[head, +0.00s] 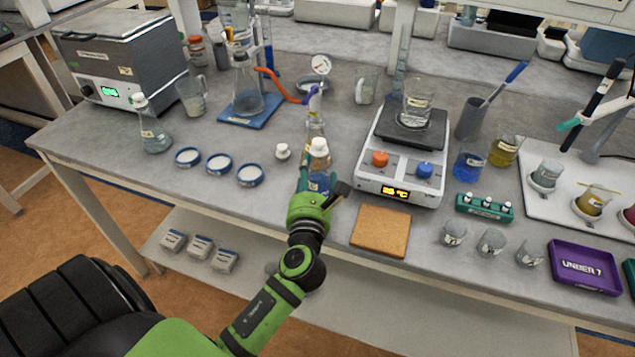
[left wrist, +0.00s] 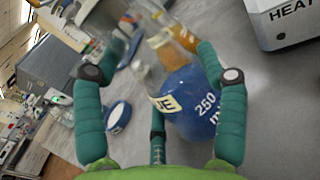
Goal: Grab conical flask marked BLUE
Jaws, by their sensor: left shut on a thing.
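The conical flask marked BLUE (left wrist: 188,98) holds blue liquid. The left wrist view shows part of its label, ending in "UE", and a "250 ml" mark. It stands between the green fingers of my left gripper (left wrist: 158,95), which is shut on it. In the head view my left gripper (head: 318,185) is at the front of the bench, around the flask (head: 319,160), whose lower part is mostly hidden by the fingers. A white cap or top shows at the flask's upper end. My right gripper is not in view.
A hot plate (head: 398,188) with a beaker stands close on the right. A cork mat (head: 380,231) lies to the right of my gripper. Petri dishes (head: 219,163) lie to the left, with another capped flask (head: 152,130) beyond them. A filtration flask (head: 245,90) stands behind.

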